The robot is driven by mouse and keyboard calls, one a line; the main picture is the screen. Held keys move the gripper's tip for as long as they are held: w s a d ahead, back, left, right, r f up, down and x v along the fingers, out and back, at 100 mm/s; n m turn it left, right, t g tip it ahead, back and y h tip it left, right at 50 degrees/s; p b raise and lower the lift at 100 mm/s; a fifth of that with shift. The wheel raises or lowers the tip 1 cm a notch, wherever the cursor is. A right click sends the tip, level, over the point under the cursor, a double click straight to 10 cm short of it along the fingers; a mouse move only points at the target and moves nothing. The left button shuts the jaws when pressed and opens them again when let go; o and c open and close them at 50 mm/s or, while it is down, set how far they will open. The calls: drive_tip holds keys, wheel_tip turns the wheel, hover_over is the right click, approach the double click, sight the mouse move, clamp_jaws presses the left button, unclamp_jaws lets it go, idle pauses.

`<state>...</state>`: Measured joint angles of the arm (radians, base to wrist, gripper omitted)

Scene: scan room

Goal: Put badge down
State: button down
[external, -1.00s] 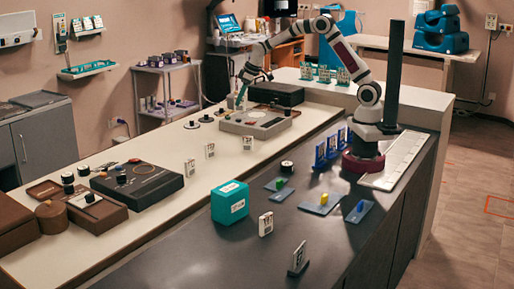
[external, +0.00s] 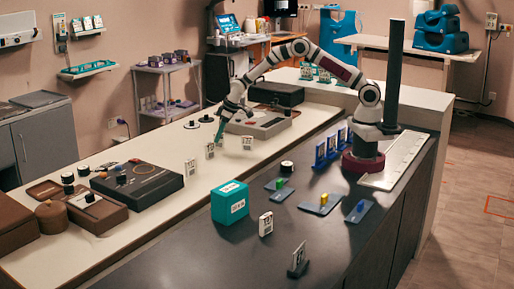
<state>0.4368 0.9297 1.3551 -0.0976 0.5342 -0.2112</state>
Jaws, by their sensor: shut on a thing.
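My gripper (external: 224,117) is over the far half of the white counter, tilted down and to the left. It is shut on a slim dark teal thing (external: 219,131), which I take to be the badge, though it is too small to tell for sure. Its lower end is close to the counter top; I cannot tell whether it touches. Small upright white cards with dark printed marks stand nearby: one (external: 210,150) just below my gripper, one (external: 247,142) to its right and one (external: 190,167) to its left.
A grey device (external: 282,129) lies right of my gripper, with a dark box (external: 277,94) behind. Black round knobs (external: 206,119) sit to the left. A black device (external: 137,184) and teal box (external: 230,201) are nearer. The white counter (external: 165,147) has bare room on the left.

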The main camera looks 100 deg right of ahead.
drive_tip(key=c, duration=0.9)
unclamp_jaws()
drive_tip(key=shift+f, duration=0.1)
drive_tip(key=shift+o, duration=0.2)
